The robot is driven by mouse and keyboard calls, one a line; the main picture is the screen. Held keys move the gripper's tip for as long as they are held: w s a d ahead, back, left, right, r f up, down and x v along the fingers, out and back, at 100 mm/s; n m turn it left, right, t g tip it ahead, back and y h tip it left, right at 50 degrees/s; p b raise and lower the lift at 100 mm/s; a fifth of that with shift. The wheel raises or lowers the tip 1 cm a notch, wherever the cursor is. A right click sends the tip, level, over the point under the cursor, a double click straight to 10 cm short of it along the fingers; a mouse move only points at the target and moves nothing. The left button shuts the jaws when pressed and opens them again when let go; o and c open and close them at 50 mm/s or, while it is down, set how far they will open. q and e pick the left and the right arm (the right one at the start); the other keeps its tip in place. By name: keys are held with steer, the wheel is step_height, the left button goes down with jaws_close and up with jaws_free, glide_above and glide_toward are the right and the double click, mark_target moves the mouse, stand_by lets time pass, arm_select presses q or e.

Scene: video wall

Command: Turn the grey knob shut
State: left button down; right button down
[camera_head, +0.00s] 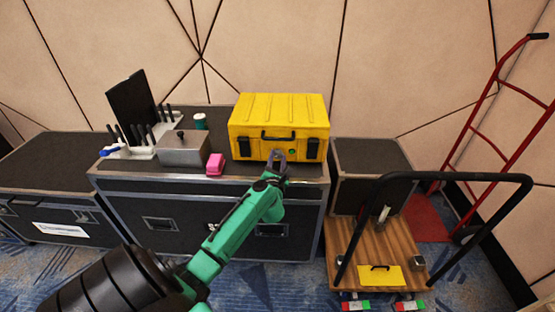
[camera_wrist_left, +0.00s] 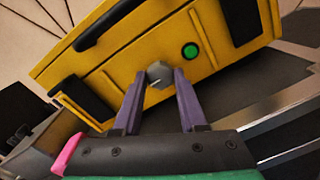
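In the head view my left gripper (camera_head: 277,156) reaches the lower front of the yellow case (camera_head: 279,118) and hides the knob. My right gripper is not in view.
The case stands on a black flight case (camera_head: 160,218). To its left are a pink block (camera_head: 215,164), a grey metal box (camera_head: 183,148) and a tool rack (camera_head: 142,150). A wooden cart (camera_head: 375,245) with a black handle and a red hand truck (camera_head: 485,120) stand at right.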

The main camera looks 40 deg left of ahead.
arm_select(q)
steer(key=shift+r+m+p, duration=0.25)
steer(key=shift+m+p, duration=0.55)
steer(key=shift+p, duration=0.45)
steer(key=m+p, duration=0.4)
steer(key=shift+m+p, duration=0.85)
steer(key=shift+m, duration=0.15)
steer(key=m+p, duration=0.1)
steer(key=m, duration=0.1)
steer(key=shift+d+f+m+g+p, duration=0.1)
steer(key=shift+m+g+p, duration=0.2)
steer(key=m+p, duration=0.1)
steer(key=m, duration=0.1)
steer(key=shift+m, duration=0.3)
steer(key=m+p, duration=0.1)
steer(key=m, duration=0.3)
steer(key=shift+f+m, duration=0.15)
steer(key=shift+m, duration=0.15)
